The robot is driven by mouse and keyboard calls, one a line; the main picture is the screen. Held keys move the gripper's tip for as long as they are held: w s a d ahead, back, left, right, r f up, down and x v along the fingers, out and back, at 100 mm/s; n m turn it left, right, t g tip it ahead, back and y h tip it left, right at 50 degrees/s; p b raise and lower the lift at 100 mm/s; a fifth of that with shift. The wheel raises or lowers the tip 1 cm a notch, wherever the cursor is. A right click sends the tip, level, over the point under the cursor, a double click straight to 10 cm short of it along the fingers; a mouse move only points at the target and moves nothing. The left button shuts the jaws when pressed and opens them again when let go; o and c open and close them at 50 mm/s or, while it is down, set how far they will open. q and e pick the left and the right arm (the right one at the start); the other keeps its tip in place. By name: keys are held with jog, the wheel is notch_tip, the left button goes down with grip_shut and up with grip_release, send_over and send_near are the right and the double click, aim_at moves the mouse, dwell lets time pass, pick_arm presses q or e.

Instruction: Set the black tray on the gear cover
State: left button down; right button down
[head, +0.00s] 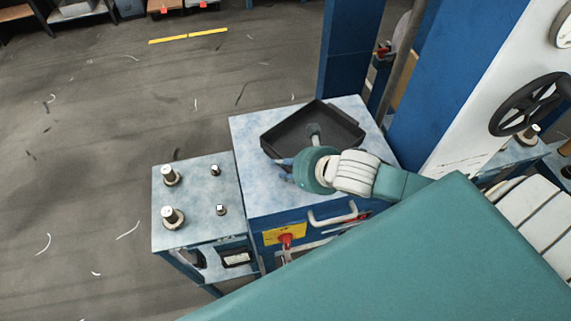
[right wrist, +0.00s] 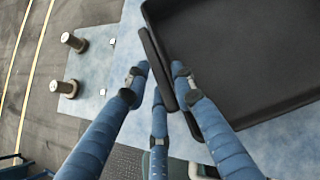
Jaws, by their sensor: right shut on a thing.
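The black tray (head: 335,122) is a shallow, open box over the pale blue, mottled top of the gear cover (head: 256,190). It looks about level; I cannot tell whether its underside touches the top. My right gripper (head: 287,163) is at the tray's near left edge, partly hidden behind my wrist. In the right wrist view, its blue fingers (right wrist: 163,85) are shut on the tray's rim, with the tray (right wrist: 240,50) stretching to the upper right. My left gripper is not in view.
A lower table (head: 195,235) with several metal posts (head: 172,216) adjoins the left side. A blue column (head: 350,60) stands close behind the tray. A white panel with a black handwheel (head: 530,104) is at the right. A handle (head: 335,217) and red switch (head: 286,240) are on the front.

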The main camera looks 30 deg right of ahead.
jog(key=shift+w+f, duration=0.1)
jog(key=shift+f, duration=0.2)
jog(key=c, duration=1.4)
grip_release()
jog(key=v, duration=0.6)
jog(key=shift+d, duration=0.1)
jog(key=shift+v, duration=0.8)
